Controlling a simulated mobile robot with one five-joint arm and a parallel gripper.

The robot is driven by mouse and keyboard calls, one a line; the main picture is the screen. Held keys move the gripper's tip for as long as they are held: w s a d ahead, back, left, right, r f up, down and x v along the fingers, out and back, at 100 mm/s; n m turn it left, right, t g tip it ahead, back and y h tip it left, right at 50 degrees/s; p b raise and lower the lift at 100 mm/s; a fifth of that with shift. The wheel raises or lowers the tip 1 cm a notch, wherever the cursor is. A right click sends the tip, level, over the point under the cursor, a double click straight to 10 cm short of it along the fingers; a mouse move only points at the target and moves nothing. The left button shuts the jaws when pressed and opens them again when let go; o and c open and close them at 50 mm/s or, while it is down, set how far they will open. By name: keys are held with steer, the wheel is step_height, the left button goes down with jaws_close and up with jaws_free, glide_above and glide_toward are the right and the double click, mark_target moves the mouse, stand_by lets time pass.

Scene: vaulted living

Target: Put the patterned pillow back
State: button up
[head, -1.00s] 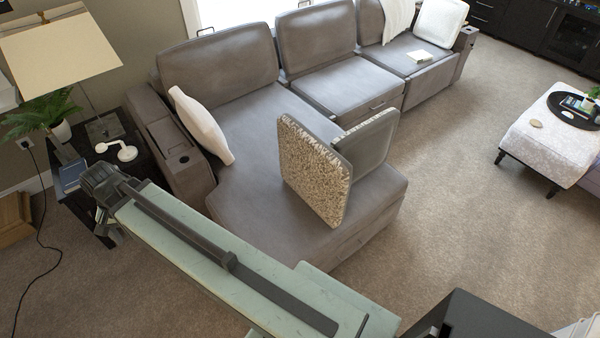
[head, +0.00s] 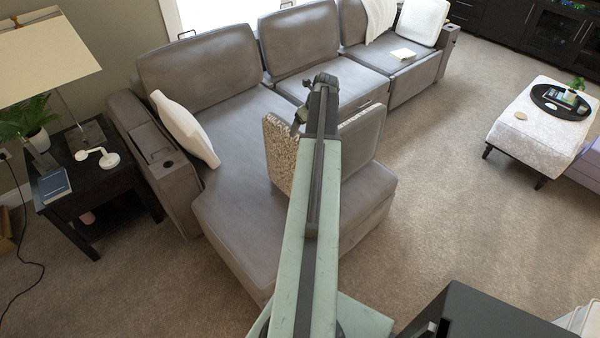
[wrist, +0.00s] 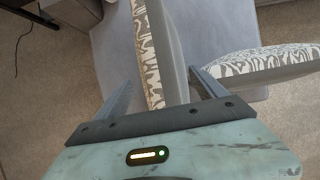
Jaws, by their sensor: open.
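The patterned pillow (head: 279,155), with a cream and brown textured face, stands on edge on the grey sofa's chaise (head: 235,215). My arm hides part of it in the head view. A second pillow (head: 363,143), showing a plain grey face, leans beside it on the right. In the wrist view a pillow with a patterned face and grey side (wrist: 168,50) lies between my spread fingers. The other pillow (wrist: 268,62) shows to the right, also with a patterned face. My gripper (wrist: 163,74) is open above the pillows; whether it touches either one I cannot tell.
A white pillow (head: 185,128) leans at the chaise's left armrest. A black side table (head: 88,180) with lamp and plant stands at left. A white patterned ottoman (head: 522,130) with a black tray is at right. Carpet between sofa and ottoman is clear.

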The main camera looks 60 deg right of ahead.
steer(key=shift+s+d, duration=0.25)
steer(key=shift+s, duration=0.2)
steer(key=b+x, duration=0.2)
steer(key=shift+w+f, duration=0.1)
steer(key=shift+f, duration=0.25)
steer(key=shift+w+f, duration=0.1)
steer(key=shift+w, duration=0.05)
steer(key=b+x, duration=0.5)
steer(key=shift+a, duration=0.35)
steer(key=shift+f+b, duration=0.3)
steer(key=shift+b, duration=0.05)
jaws_close()
